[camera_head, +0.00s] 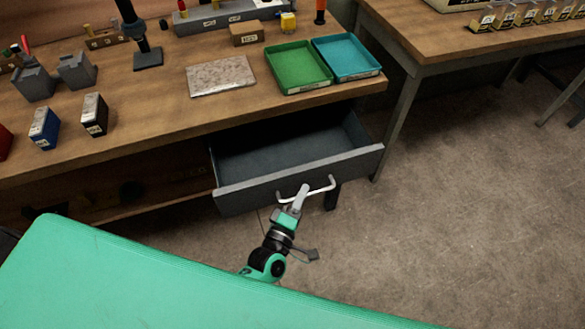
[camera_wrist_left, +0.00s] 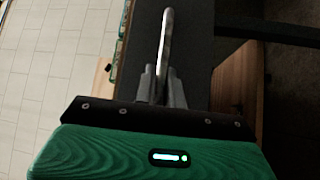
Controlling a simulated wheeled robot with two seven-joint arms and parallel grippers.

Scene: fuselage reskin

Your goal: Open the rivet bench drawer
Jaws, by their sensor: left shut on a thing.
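The rivet bench drawer (camera_head: 300,171) is pulled out from under the right part of the wooden bench (camera_head: 120,128). Its dark inside looks empty. A light bar handle (camera_head: 320,189) runs across its front. My left gripper (camera_head: 300,193) is shut on the handle near its middle. In the left wrist view, the handle (camera_wrist_left: 166,45) reaches up from between the two fingers (camera_wrist_left: 161,85) of that gripper, with the dark drawer front (camera_wrist_left: 191,35) behind it. My right gripper is in neither view.
A green tray (camera_head: 298,88) and a teal tray (camera_head: 346,76) stand on the bench above the drawer. A second table (camera_head: 470,40) stands at the right. The floor (camera_head: 450,220) right of the drawer is clear. A large green surface (camera_head: 150,285) fills the lower left.

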